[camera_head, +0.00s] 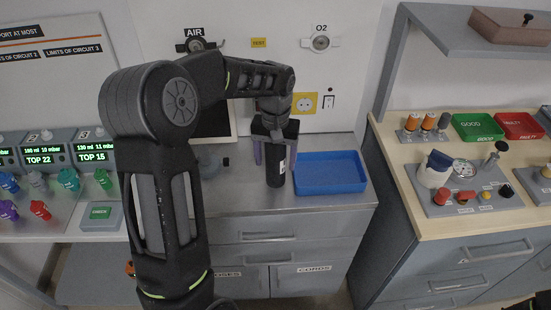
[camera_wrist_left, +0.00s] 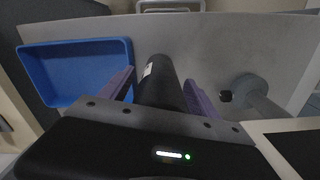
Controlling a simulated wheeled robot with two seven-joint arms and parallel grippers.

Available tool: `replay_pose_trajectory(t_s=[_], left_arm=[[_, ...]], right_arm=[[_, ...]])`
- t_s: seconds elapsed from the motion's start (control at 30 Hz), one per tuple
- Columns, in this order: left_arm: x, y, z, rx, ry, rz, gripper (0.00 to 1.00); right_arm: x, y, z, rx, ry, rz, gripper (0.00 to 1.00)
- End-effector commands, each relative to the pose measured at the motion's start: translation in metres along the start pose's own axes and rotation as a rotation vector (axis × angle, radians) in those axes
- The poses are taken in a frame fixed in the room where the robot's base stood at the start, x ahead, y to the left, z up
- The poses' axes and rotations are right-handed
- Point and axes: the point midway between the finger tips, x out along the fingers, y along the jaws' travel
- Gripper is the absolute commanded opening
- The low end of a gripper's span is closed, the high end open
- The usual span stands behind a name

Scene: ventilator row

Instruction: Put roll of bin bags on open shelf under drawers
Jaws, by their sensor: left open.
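The roll of bin bags (camera_head: 279,166) is a black upright cylinder with a small white label, on the grey metal counter just left of the blue tray. My left gripper (camera_head: 274,155) points down over the roll, with one purple finger on each side of it. In the left wrist view the roll (camera_wrist_left: 158,80) lies between the two open fingers (camera_wrist_left: 160,88), with gaps visible. The drawers (camera_head: 262,228) are below the counter top. My right gripper is not in view.
The blue tray (camera_head: 331,186) stands right of the roll. A monitor and its round grey base (camera_head: 208,163) stand behind and left. A wooden bench (camera_head: 400,150) with bins and controls is at the right. The counter's front strip (camera_head: 310,202) is clear.

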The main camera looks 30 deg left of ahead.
Motion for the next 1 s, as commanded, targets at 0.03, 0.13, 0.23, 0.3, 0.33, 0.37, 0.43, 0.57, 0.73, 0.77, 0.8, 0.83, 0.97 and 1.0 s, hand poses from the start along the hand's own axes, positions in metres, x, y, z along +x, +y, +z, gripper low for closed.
replay_pose_trajectory(t_s=[0.03,0.13,0.23,0.3,0.33,0.37,0.43,0.57,0.73,0.77,0.8,0.83,0.97,1.0], left_arm=[[-0.004,0.0,-0.001,0.0,0.003,0.001,0.71],[-0.017,0.001,-0.001,0.0,0.005,0.001,0.71],[-0.035,0.001,-0.002,-0.001,0.007,0.002,0.71],[-0.049,0.001,-0.002,-0.001,0.007,0.002,0.71],[-0.056,0.001,-0.002,0.0,0.008,0.002,0.71],[-0.062,0.001,-0.001,0.0,0.006,0.002,0.71],[-0.077,0.001,-0.002,0.0,0.007,0.001,0.71],[-0.101,0.001,-0.001,0.001,0.005,0.001,0.71],[-0.117,0.0,-0.001,0.001,0.002,0.0,0.71],[-0.118,0.0,0.0,0.001,0.002,0.0,0.71],[-0.119,0.0,0.0,0.0,0.002,0.0,0.71],[-0.12,0.0,0.0,0.0,0.001,0.0,0.71],[-0.12,0.0,0.0,0.0,0.001,0.0,0.71],[-0.12,0.0,0.0,0.0,0.001,0.0,0.71]], right_arm=[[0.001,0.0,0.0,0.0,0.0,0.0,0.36],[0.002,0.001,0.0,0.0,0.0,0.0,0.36],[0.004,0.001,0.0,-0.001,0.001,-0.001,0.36],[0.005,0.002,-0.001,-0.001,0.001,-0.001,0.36],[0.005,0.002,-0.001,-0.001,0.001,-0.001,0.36],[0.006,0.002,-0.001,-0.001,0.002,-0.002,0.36],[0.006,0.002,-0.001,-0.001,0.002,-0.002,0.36],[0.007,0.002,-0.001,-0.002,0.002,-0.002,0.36],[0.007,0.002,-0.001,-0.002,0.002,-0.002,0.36],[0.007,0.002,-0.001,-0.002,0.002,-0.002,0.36],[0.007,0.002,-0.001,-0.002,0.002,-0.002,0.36],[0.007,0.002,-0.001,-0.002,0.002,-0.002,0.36],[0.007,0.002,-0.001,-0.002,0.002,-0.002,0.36],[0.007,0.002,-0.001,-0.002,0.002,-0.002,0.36]])
